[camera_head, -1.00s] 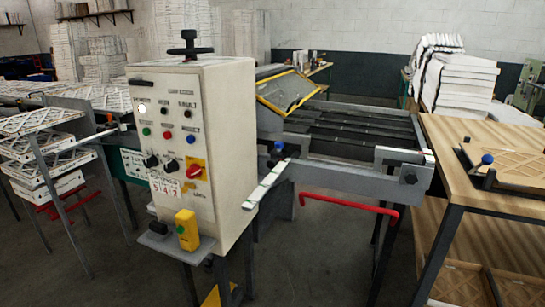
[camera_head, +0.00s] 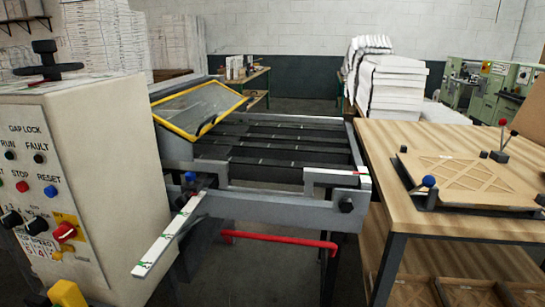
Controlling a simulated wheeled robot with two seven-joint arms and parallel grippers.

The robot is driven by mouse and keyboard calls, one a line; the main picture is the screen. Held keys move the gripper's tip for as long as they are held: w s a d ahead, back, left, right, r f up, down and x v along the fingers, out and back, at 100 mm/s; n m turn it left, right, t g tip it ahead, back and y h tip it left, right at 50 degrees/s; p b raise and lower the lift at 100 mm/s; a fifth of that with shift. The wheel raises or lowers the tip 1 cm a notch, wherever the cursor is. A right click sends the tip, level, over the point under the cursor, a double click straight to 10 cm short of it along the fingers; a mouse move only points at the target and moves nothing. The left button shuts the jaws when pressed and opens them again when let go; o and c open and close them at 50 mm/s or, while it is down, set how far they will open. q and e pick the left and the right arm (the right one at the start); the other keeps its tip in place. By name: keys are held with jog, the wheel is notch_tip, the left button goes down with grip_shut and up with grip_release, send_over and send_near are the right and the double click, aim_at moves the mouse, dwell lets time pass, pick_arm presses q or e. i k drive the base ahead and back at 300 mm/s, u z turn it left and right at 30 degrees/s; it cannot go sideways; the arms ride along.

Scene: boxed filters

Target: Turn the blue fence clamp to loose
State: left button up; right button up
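A blue knob (camera_head: 190,177) sits at the near left corner of the machine's grey frame (camera_head: 265,205), close to a light scale bar (camera_head: 170,236) with green and red marks. A second blue ball knob (camera_head: 429,181) stands on a dark fixture on the wooden table at the right. Which of the two is the fence clamp, and whether it is tight or loose, I cannot tell. Neither of my grippers is in view.
A control cabinet (camera_head: 110,150) with buttons and a red switch stands close on the left. A red bar (camera_head: 280,239) juts out below the frame. The wooden table (camera_head: 400,140) flanks the machine on the right. Dark floor (camera_head: 255,275) shows between them.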

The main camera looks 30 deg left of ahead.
aim_at(190, 176)
jog(key=u, duration=0.1)
jog(key=i, duration=1.2)
jog(key=u, duration=0.75)
